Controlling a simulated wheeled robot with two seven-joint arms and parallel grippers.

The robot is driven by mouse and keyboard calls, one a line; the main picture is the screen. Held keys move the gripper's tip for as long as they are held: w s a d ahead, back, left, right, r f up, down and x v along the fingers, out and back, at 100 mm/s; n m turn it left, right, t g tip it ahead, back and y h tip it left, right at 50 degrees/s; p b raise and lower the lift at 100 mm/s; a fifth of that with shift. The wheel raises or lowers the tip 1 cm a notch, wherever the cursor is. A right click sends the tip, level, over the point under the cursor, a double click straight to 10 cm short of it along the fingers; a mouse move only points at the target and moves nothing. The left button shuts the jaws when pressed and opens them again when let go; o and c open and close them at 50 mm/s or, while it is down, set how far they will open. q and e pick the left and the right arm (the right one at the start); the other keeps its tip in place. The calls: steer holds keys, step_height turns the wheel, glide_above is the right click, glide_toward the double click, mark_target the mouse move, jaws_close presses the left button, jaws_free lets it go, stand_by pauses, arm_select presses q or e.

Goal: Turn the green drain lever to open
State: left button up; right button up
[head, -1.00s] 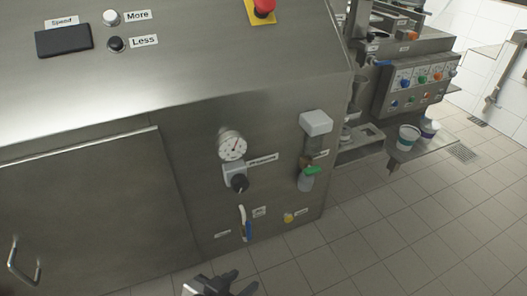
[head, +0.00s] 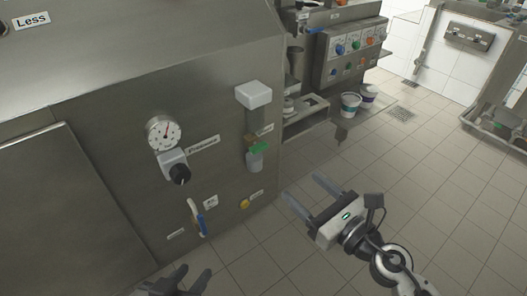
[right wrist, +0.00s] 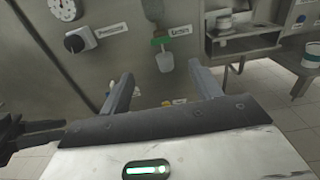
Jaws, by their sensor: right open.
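The green drain lever (head: 260,147) is on the valve low on the machine's steel front, above a clear bowl (head: 255,163). Its handle lies roughly crosswise. It also shows in the right wrist view (right wrist: 160,41), ahead of the fingers. My right gripper (head: 302,187) is open and empty, in front of the panel and to the right of the lever, apart from it. Its two fingers also show in the right wrist view (right wrist: 163,86), with the lever beyond the gap between them. My left gripper (head: 195,270) is at the bottom edge, its dark fingers apart and partly cut off.
A pressure gauge (head: 163,133) and black knob (head: 179,174) sit left of the lever. Cups (head: 350,103) stand on a shelf at the back right. The tiled floor (head: 400,185) at right is clear.

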mark_target(261, 149)
steer(key=x, duration=1.4)
steer(key=shift+w+a, duration=0.25)
steer(key=shift+w, duration=0.1)
steer(key=c, duration=1)
